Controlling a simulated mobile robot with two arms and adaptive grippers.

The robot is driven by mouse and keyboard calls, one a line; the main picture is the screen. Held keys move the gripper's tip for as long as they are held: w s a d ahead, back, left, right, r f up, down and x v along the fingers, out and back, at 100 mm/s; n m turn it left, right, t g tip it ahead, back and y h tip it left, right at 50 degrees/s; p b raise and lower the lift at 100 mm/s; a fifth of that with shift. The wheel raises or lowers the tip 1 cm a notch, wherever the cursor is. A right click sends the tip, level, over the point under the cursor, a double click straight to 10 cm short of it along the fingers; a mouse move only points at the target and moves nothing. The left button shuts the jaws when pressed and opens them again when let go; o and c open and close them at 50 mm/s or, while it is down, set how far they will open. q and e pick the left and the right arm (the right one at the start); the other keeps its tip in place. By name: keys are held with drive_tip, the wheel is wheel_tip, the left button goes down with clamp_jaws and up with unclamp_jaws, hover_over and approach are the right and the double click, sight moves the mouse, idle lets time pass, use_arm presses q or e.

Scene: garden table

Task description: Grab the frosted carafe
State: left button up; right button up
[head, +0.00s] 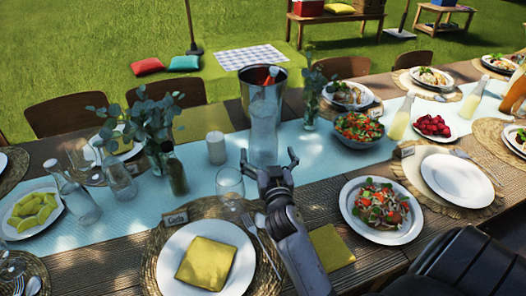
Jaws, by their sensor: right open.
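The frosted carafe (263,137) is a tall, pale, translucent vessel. It stands upright on the light blue runner in the head view, in front of a metal bucket (282,86), and overlaps it in the picture. My right gripper (270,160) reaches up from the bottom, its two fingers spread wide and empty. The fingers appear on either side of the carafe's lower part, on the near side. I cannot tell whether they touch it. The carafe's base is partly hidden by the gripper. My left gripper is not in view.
A plate with a yellow napkin (207,262) lies at lower left. A clear bottle (76,201) stands far left.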

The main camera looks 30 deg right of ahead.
sight(266, 158)
wheel_tip(266, 158, down, 4)
drive_tip(key=shift+f+b, duration=0.1)
drive_tip(key=shift+b, duration=0.45)
drive_tip(key=shift+w+d+f, duration=0.15)
drive_tip(key=shift+w+d, duration=0.05)
drive_tip(key=shift+w, duration=0.3)
drive_tip(key=shift+w+d, duration=0.1)
drive_tip(key=shift+w, duration=0.05)
drive_tip(key=p+x, duration=0.1)
drive_tip(key=x, duration=0.5)
drive_tip(key=shift+w+d, duration=0.1)
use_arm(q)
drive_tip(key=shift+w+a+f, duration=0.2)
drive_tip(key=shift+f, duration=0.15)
use_arm(e)
drive_tip(key=shift+c, duration=0.2)
drive_tip(key=shift+c, duration=0.7)
drive_tip(key=c, duration=1.9)
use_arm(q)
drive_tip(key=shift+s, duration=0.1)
